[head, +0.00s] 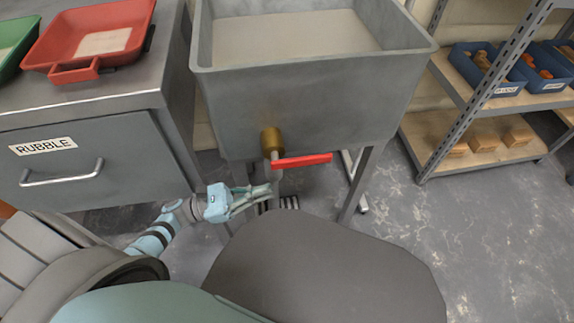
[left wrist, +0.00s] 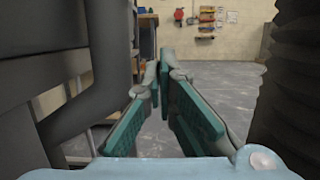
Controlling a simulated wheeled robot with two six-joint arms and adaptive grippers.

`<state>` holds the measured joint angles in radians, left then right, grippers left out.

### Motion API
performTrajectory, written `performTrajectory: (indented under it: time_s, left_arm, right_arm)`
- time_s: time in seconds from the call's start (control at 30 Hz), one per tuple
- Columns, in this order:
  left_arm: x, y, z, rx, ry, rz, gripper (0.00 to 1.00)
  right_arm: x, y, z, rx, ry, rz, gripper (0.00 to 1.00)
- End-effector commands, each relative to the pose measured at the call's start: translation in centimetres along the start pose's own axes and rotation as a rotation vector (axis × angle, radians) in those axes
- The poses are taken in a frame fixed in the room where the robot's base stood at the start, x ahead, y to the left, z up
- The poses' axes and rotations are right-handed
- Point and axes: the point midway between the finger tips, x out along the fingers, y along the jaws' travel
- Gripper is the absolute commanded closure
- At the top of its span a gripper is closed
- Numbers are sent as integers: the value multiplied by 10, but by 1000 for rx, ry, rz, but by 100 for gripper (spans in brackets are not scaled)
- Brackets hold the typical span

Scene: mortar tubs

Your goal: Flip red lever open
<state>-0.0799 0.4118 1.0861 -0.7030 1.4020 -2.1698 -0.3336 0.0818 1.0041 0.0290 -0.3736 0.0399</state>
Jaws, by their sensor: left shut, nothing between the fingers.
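The red lever (head: 302,161) sticks out to the right from a brass valve (head: 271,141) on the front wall of a grey tub (head: 312,98). It lies nearly level in the head view. My left gripper (head: 272,188) is just below the valve and lower left of the lever. Its fingertips look close to the spout (head: 276,168) under the valve; I cannot tell whether they touch. The left wrist view shows its fingers (left wrist: 163,68) shut with nothing between them. I cannot make out the lever there. My right gripper is not in view.
A grey cabinet with a drawer labelled RUBBLE (head: 70,165) stands at the left, with a red tray (head: 90,40) on top. The tub's metal leg (head: 358,185) stands right of the lever. A shelf rack (head: 480,85) is at the right. The floor between is clear.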

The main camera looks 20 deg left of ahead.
Motion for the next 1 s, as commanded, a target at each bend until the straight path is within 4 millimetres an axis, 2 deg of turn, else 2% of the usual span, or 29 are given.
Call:
performTrajectory:
  time_s: [0.17,0.5,0.6,0.7,1.0]
  left_arm:
    - [28,0,2,0,-4,-1,100]
    - [100,0,5,-1,-2,-2,100]
    - [103,0,25,0,0,-2,100]
    - [105,0,34,-2,0,-2,100]
    - [106,0,38,-4,0,-1,100]
  right_arm:
    - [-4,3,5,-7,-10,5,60]
    - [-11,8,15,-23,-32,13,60]
    - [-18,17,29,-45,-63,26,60]
    - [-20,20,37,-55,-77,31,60]
    - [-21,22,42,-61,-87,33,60]
